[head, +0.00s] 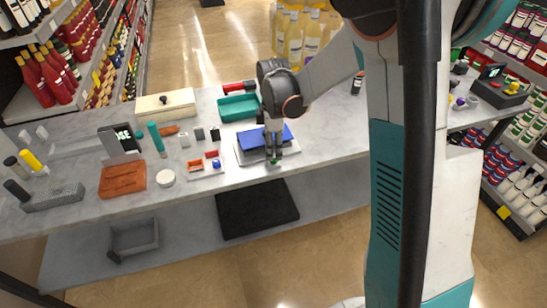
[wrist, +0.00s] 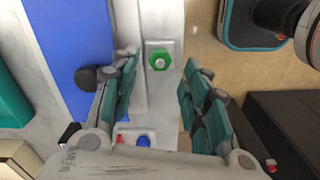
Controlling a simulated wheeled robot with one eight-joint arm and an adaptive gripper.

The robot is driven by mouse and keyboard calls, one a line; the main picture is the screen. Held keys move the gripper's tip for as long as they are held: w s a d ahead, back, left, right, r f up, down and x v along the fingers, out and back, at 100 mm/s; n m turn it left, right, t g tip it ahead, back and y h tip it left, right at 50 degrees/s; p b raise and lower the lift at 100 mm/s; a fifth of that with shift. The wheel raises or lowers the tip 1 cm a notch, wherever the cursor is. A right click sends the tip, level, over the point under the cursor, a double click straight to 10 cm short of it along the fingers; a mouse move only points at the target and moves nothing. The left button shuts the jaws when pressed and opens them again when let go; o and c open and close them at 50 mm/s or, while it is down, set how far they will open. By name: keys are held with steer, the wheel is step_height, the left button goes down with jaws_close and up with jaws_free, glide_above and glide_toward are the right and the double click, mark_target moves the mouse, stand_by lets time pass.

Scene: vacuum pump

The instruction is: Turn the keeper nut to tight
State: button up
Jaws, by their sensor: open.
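The keeper nut (wrist: 159,61) is a small green hex nut with a pale centre, on a grey plate. In the head view, it shows as a green spot (head: 274,162) near the table's front edge, just below my gripper. My gripper (wrist: 161,65) is open, with one teal-padded finger on each side of the nut and a gap on both sides. In the head view, my gripper (head: 274,152) points down. A blue-topped unit with a pale base (head: 262,137) sits right behind it. I cannot tell the exact height of the fingertips above the nut.
A teal bin (head: 238,107) stands behind. A grey bin (head: 134,237) and black mat (head: 257,208) are on the lower shelf.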

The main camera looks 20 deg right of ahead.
mark_target(274, 157)
steer(key=shift+f+b, duration=0.4)
steer(key=shift+f, duration=1.4)
jaws_close()
